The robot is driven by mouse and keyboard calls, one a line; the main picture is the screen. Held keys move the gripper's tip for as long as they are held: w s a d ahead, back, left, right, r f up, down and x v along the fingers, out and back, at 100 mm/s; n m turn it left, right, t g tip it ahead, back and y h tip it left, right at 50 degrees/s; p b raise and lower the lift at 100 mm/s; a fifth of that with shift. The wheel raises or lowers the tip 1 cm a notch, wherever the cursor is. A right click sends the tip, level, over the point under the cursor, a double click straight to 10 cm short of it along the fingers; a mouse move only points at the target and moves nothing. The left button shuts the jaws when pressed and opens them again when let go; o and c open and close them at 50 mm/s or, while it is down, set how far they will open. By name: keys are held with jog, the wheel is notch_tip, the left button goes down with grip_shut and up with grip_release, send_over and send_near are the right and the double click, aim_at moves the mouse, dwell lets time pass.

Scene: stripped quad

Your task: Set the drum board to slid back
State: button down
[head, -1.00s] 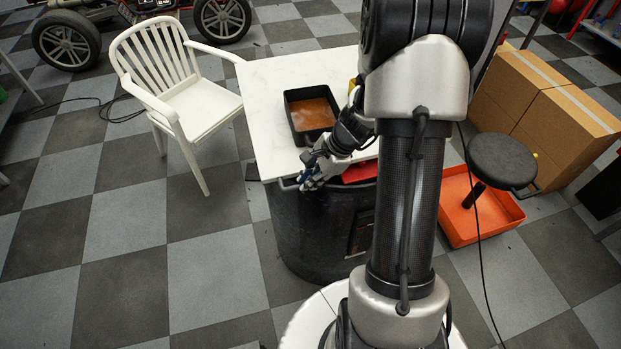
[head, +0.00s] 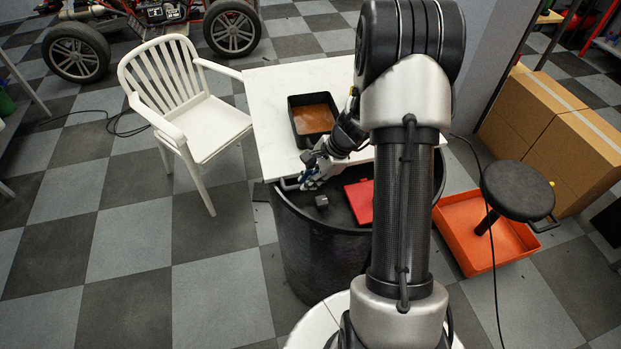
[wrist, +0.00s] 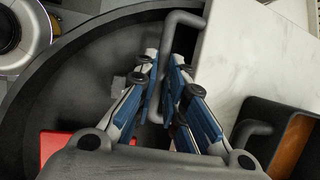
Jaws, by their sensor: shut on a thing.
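The drum board is a white board (head: 278,115) lying over the far part of a black drum (head: 318,255). In the wrist view the board (wrist: 235,50) shows at right, with a grey bar handle (wrist: 184,18) along its edge. The handle also shows at the board's near left edge in the head view (head: 289,185). My gripper (head: 311,181) is at this edge and is shut on the handle, a finger on each side in the wrist view (wrist: 164,66). The near part of the drum is uncovered. My arm hides the board's right part.
A black pan (head: 297,130) with brown contents sits on the board. A small grey block (head: 321,202) and a red object (head: 357,200) show in the drum's uncovered part. A white chair (head: 205,120) stands left. A stool (head: 517,190) and orange tray (head: 480,245) stand right.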

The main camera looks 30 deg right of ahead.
jog(key=c, duration=1.7)
grip_release()
jog(key=shift+s, duration=0.1)
jog(key=shift+o, duration=0.2)
jog(key=v, duration=1.2)
